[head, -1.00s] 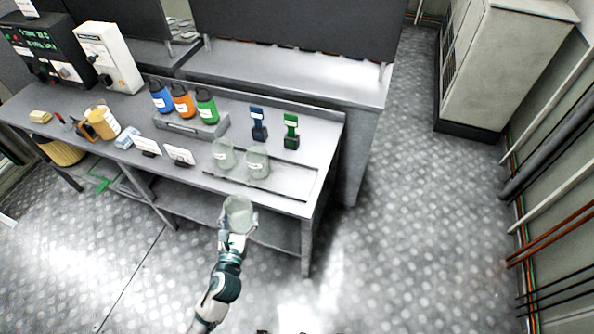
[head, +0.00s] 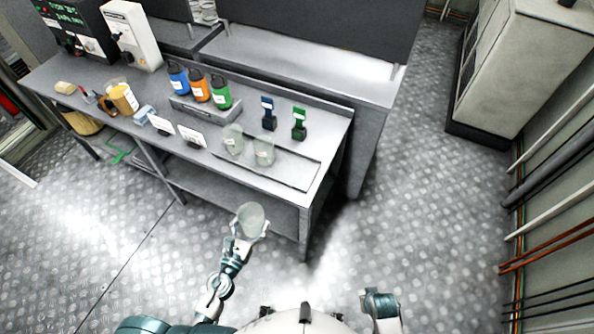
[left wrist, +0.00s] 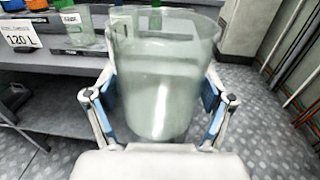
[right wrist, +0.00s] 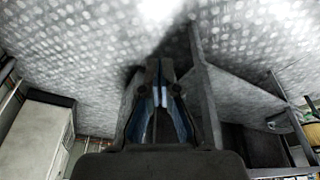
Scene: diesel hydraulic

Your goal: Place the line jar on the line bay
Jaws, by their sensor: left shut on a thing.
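A clear, pale green jar (head: 251,219) is held by my left gripper (head: 243,236), in front of the bench's front edge and apart from it. In the left wrist view the jar (left wrist: 160,85) stands roughly upright between the two blue-padded fingers, its wide mouth up. No readable label shows on it, so I cannot tell whether it is the line jar. Two similar labelled jars (head: 232,139) (head: 264,151) stand on the bench near a dark outlined area (head: 290,172), possibly a bay. My right gripper (right wrist: 160,68) has its fingertips together and looks empty, low over the floor.
The grey bench (head: 325,150) carries blue, orange and green bottles (head: 199,90), white cards (head: 192,134), and blue (head: 268,115) and green (head: 299,124) devices. A cabinet (head: 520,75) stands at the right. Floor between them is clear.

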